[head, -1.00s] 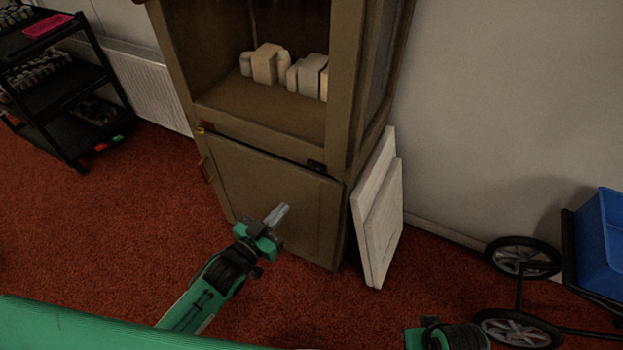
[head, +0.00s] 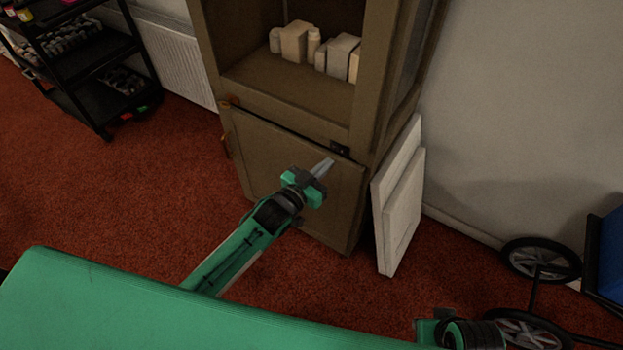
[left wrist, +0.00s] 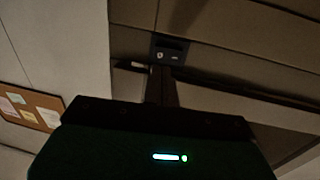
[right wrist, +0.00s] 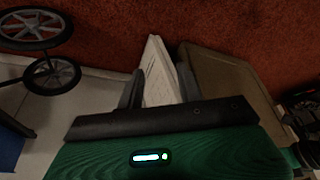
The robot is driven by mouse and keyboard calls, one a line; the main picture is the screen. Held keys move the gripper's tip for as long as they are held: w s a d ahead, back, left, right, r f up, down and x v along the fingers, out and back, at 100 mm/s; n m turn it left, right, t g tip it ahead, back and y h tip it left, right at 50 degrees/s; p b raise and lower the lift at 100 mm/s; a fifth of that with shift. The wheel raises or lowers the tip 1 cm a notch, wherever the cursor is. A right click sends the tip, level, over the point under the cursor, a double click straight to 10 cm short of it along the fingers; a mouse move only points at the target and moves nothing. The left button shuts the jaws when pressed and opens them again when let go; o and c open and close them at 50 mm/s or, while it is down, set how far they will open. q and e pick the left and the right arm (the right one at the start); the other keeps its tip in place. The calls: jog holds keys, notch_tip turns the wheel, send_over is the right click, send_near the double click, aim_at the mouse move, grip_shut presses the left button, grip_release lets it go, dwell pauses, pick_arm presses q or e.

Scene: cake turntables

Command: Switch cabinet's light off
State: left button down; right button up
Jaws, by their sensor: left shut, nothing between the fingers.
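The brown cabinet (head: 290,185) stands ahead, with an open upper compartment and a shut lower door. A small black switch box (head: 340,149) is on its front, at the right just above the lower door. It also shows in the left wrist view (left wrist: 171,50). My left gripper (head: 326,165) is shut and empty, its tips just below the switch in the picture; I cannot tell if they touch it. My right gripper (right wrist: 158,88) is open and empty, pointing toward the white panels and the cabinet side. I cannot tell whether the cabinet's light is on.
White panels (head: 402,205) lean against the cabinet's right side. Pale boxes and bottles (head: 343,55) stand on its shelf. A wheeled cart (head: 540,260) with a blue bin is at the right. A black shelf trolley (head: 95,75) is at the back left. Red carpet (head: 130,200) is clear at the left.

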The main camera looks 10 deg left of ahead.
aim_at(341, 151)
pick_arm(q)
jog(key=shift+x, duration=2.1)
pick_arm(e)
jog(key=shift+r, duration=0.65)
pick_arm(q)
jog(key=shift+w+d, duration=0.1)
pick_arm(e)
jog(key=shift+s+f, duration=0.1)
jog(key=shift+f, duration=0.35)
